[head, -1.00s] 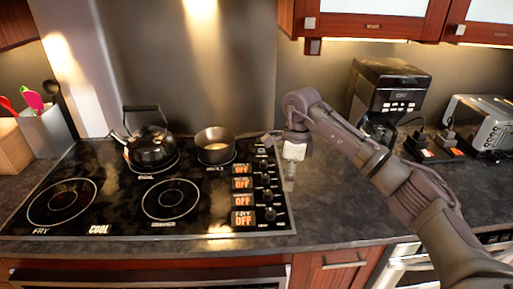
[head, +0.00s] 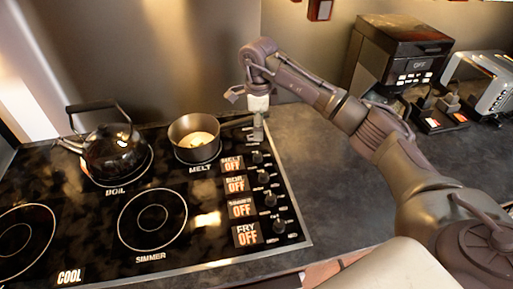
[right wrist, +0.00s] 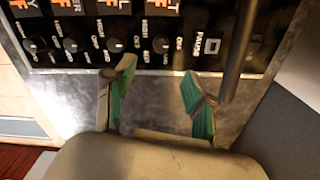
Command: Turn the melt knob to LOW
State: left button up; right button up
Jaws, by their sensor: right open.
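The melt knob (head: 257,157) is the small black knob at the top of the column of knobs, beside a display (head: 231,164) reading MELT OFF. In the right wrist view, the melt knob (right wrist: 161,45) is the rightmost of the row, just beyond the fingertips. My right gripper (head: 257,130) is over the cooktop's right edge, close to that knob. In the right wrist view, my right gripper's (right wrist: 158,98) green-padded fingers are apart with nothing between them. The knob is not between the fingers. My left gripper is out of view.
A saucepan (head: 195,140) with pale contents sits on the melt burner; its handle (right wrist: 240,55) runs close to the right finger. A kettle (head: 117,150) stands on the boil burner. Other knobs (head: 270,200) line the cooktop. A coffee maker (head: 395,65) and toaster (head: 477,80) stand right.

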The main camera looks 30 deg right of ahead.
aim_at(258, 154)
notch_tip(258, 154, down, 10)
jog(key=p, duration=0.2)
jog(key=shift+w+r+p, duration=0.1)
jog(key=shift+r+p, duration=0.05)
jog(key=shift+p, duration=0.15)
jog(key=shift+f, duration=0.55)
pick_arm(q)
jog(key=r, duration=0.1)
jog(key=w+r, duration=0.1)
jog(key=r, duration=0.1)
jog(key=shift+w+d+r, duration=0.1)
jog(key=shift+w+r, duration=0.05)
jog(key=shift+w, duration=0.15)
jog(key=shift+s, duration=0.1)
pick_arm(e)
jog(key=shift+c, duration=1)
grip_shut()
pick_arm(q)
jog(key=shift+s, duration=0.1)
